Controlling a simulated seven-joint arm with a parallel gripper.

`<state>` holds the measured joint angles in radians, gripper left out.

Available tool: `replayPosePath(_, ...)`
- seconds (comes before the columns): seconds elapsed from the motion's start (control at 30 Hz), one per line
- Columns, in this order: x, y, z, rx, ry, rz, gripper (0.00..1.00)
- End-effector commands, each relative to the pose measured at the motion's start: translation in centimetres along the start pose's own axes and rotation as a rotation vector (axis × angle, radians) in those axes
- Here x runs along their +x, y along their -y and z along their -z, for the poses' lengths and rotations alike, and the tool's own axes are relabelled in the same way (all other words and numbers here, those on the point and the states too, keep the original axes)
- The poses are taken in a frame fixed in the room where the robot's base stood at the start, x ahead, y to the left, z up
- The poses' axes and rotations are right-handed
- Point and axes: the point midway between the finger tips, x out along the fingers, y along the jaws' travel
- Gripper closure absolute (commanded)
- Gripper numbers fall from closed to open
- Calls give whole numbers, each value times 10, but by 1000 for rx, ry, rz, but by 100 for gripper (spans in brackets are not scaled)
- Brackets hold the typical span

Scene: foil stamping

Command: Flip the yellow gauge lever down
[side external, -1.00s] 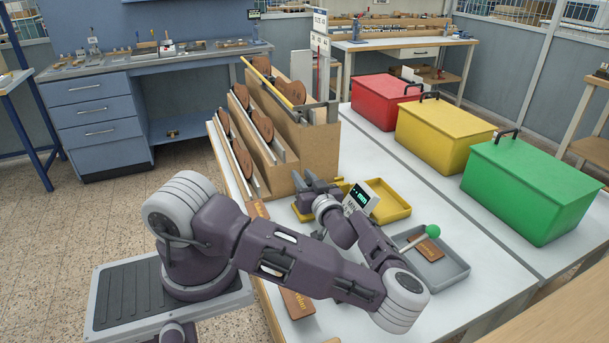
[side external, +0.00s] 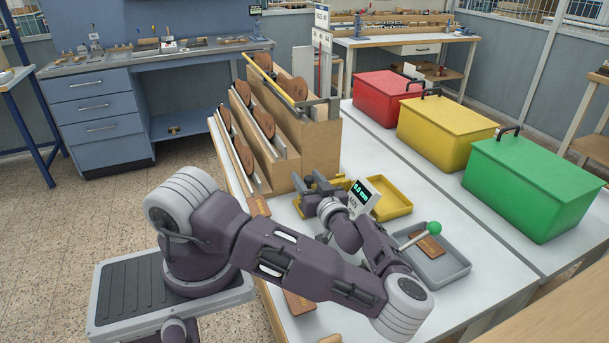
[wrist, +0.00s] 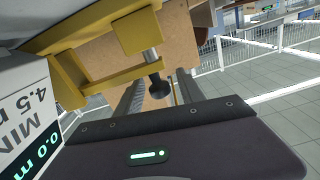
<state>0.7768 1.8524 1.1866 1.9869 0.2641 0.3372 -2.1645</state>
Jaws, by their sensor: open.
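The gauge has a white display panel (side external: 366,195) reading 0.0 mm, which also shows at the left in the wrist view (wrist: 28,112). A yellow frame (wrist: 75,72) stands beside it, with a yellow block (wrist: 135,32) and a metal stem ending in a black knob (wrist: 158,86). I cannot tell which yellow part is the lever. My gripper (side external: 310,183) is low beside the gauge, partly hiding it from the side. In the wrist view my gripper (wrist: 158,90) is open, with the black knob between its fingers in the picture; contact is unclear.
A brown rack (side external: 300,150) of discs rises just behind my gripper. Red (side external: 380,105), yellow (side external: 440,135) and green (side external: 530,190) boxes stand beyond.

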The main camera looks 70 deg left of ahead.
Motion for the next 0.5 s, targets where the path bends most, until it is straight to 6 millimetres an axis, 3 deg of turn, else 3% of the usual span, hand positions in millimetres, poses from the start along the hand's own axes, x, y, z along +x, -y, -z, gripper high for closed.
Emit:
replayPosePath(0.03,-10,0,3,-2,2,-2,54)
replayPosePath(0.2,-8,6,46,-3,2,2,54)
replayPosePath(0.3,-7,8,61,-3,2,1,54)
replayPosePath(0.5,-7,9,70,0,2,0,54)
